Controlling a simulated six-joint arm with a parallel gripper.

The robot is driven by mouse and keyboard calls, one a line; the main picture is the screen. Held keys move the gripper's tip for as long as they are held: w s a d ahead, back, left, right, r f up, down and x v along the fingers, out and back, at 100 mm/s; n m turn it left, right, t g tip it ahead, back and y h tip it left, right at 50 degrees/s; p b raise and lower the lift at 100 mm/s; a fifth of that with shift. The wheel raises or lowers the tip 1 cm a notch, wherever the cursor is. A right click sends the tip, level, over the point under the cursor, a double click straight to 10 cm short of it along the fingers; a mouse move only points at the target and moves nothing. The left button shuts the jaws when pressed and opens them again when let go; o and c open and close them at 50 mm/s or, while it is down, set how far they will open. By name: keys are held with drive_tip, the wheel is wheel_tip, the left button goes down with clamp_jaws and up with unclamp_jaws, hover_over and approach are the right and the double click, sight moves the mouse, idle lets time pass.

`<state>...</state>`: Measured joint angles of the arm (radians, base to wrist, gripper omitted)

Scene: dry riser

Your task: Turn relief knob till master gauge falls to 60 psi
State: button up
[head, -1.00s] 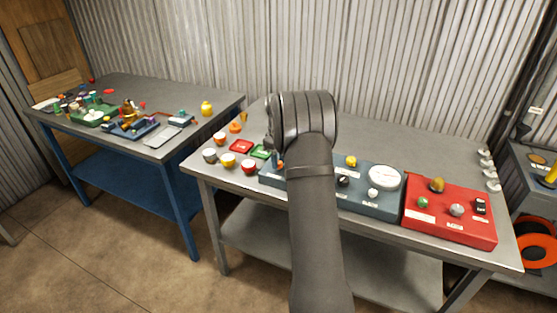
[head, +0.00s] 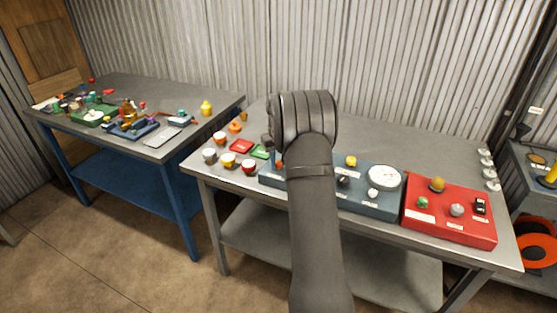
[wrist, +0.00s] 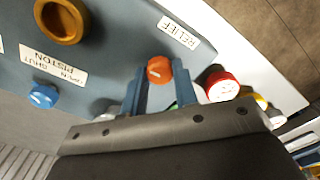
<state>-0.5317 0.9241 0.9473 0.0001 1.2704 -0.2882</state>
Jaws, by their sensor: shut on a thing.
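The relief knob (wrist: 158,69) is an orange-red round knob beside the RELIEF label (wrist: 178,30) on the blue-grey panel (wrist: 110,60). My gripper (wrist: 160,78) has its two blue fingers on either side of the knob, shut on it. In the head view my arm covers the left part of the panel (head: 352,200) and most of the knob. A round white gauge (head: 384,177) stands at the panel's right end; its dial shows dark marks, but its reading is too small to tell.
A blue knob (wrist: 43,96) by a PISTON label and a brass-coloured ring (wrist: 61,20) are on the same panel. A red box (head: 480,235) stands right of it. Several cups, one red-and-white (head: 250,166), stand left. The bench behind is mostly clear.

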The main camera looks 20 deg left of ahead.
drive_tip(key=shift+m, duration=2)
drive_tip(key=o, duration=1)
drive_tip(key=shift+r, duration=0.1)
wheel_tip(320, 180, up, 17)
drive_tip(key=shift+r, duration=0.15)
wheel_tip(320, 180, down, 18)
drive_tip(key=shift+r, duration=0.25)
